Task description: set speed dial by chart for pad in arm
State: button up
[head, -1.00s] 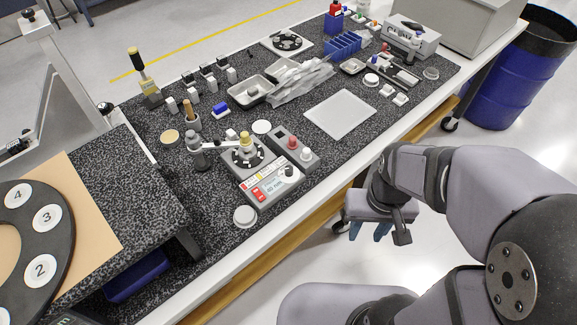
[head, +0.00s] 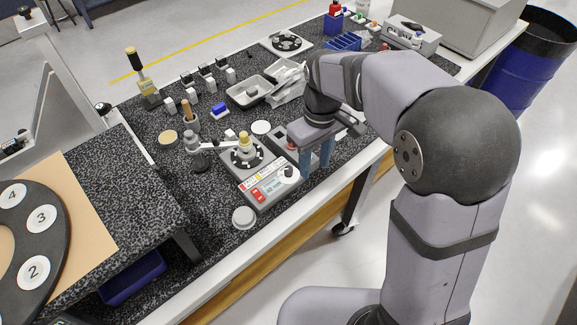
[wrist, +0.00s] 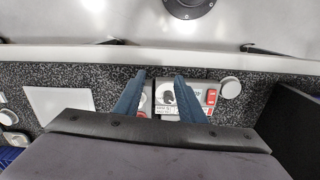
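The bench machine has a grey control panel (head: 262,190) with a red label and a small display reading about "40 mm". Its black speed dial (head: 288,171) is at the panel's right end; it also shows in the wrist view (wrist: 167,97). The dial's setting is too small to read. A yellow-topped piece (head: 244,139) sits at the machine's arm, over a dark round plate. A white strip with small print (wrist: 178,111) lies along the panel, unreadable. My gripper (head: 315,172) points down, just right of the dial. Its blue fingers (wrist: 160,75) are apart and empty.
A grey box with a red button (head: 291,145) stands close behind my fingers. A white round lid (head: 243,217) lies by the panel's left end. Pale trays (head: 248,92) and small bottles fill the back. A numbered black ring (head: 50,245) lies at the left.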

aim_at(289, 168)
jog(key=w+a+n, duration=0.1)
jog(key=a, duration=0.1)
jog(key=w+a+n, duration=0.1)
jog(key=a, duration=0.1)
jog(key=w+a+r+n, duration=0.1)
jog(key=a, duration=0.1)
jog(key=shift+w+a, duration=0.1)
jog(key=shift+a, duration=0.1)
jog(key=shift+f, duration=0.15)
jog(key=shift+f+p, duration=0.85)
jog(key=shift+f, duration=2.7)
grip_shut()
